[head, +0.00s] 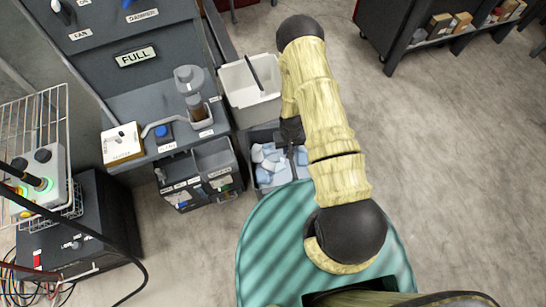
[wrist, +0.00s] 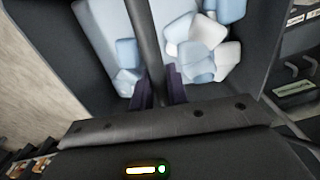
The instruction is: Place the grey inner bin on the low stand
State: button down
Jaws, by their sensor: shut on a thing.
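The grey inner bin (head: 262,136) is a dark, open box holding crumpled pale blue and white pieces. It is just above the green striped round surface in the head view, and its wall (wrist: 258,60) also shows in the wrist view. My gripper (head: 291,132) is at the bin. In the wrist view its fingers (wrist: 160,95) are shut on the bin's dark bar-like handle (wrist: 145,40), which runs across over the contents. The bin's underside is hidden, so I cannot tell whether it is off the floor. I cannot make out the low stand for certain.
A pale bin (head: 252,105) with a black handle stands right behind the grey bin. A two-compartment labelled box (head: 215,160) is close on its left, beside a cabinet (head: 135,65). A dark shelf cart (head: 405,45) is at the back right. Floor on the right is clear.

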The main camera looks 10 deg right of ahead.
jog(key=shift+a, duration=0.1)
dwell(0.3)
